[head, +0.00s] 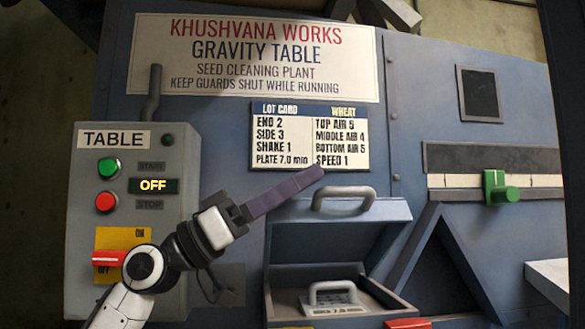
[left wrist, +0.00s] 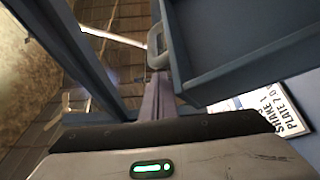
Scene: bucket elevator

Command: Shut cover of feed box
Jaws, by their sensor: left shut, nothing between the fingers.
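The feed box (head: 285,300) is on the front of the blue-grey machine, and its cover (head: 335,238) stands raised and open. A grey handle (head: 344,194) is on the cover's top edge. Inside the open box I see a plate (head: 337,297) with its own grey handle. My left gripper (head: 318,172) is shut and empty, with its tips just above and left of the cover handle. In the left wrist view the shut fingers (left wrist: 157,98) point toward the cover handle (left wrist: 155,42), beside the cover (left wrist: 235,45). I cannot tell whether they touch. My right gripper is out of view.
A control box (head: 130,225) with green and red buttons, an OFF display and a red switch (head: 108,258) stands left, partly behind my left arm. A lot card (head: 310,135) is above the cover. A green slider (head: 498,187) is at right.

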